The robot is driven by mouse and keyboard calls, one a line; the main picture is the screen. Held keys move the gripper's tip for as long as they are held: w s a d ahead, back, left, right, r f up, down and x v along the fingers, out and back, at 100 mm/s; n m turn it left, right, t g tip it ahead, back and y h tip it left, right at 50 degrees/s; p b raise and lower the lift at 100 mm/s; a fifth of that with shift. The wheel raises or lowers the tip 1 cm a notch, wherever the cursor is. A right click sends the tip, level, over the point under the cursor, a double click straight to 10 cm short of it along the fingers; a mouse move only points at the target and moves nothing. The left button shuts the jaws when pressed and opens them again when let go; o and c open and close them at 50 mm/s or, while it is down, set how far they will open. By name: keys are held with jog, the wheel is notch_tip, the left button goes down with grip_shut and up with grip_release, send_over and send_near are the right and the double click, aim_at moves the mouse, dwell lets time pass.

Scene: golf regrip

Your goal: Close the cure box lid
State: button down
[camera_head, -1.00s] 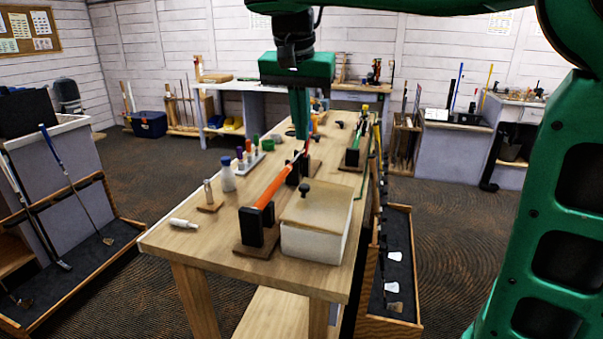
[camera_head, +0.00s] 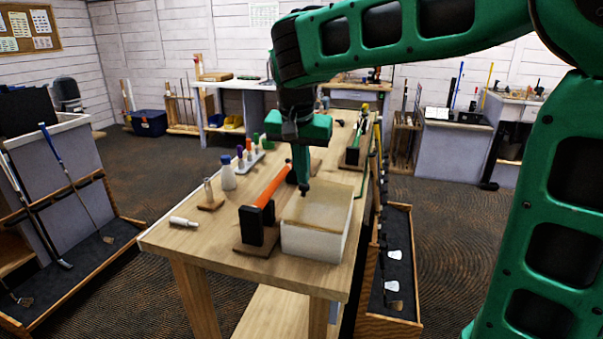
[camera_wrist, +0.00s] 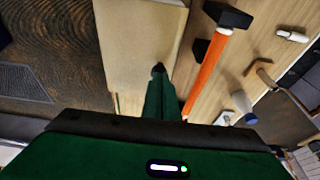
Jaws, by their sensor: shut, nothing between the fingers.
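The cure box (camera_head: 312,244) is a white box at the near right corner of the wooden workbench. Its tan lid (camera_head: 325,214) lies flat across the top; I cannot tell whether it is fully seated. The lid also fills the upper middle of the wrist view (camera_wrist: 140,40). My gripper (camera_head: 304,188) is shut and points down at the lid's far left part, where the dark knob stood in the earlier view. In the wrist view, my gripper (camera_wrist: 158,72) ends in a dark tip over the lid's edge; I cannot separate fingertip from knob, or tell contact.
An orange shaft (camera_head: 272,187) rests in a black clamp (camera_head: 251,226) just left of the box. A floor tray of clubs (camera_head: 392,320) lies right of the bench.

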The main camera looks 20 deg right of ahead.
dwell(0.3)
jog(key=shift+w+a+f, duration=0.2)
jog(key=shift+a+f, duration=0.2)
jog(key=shift+f, duration=0.4)
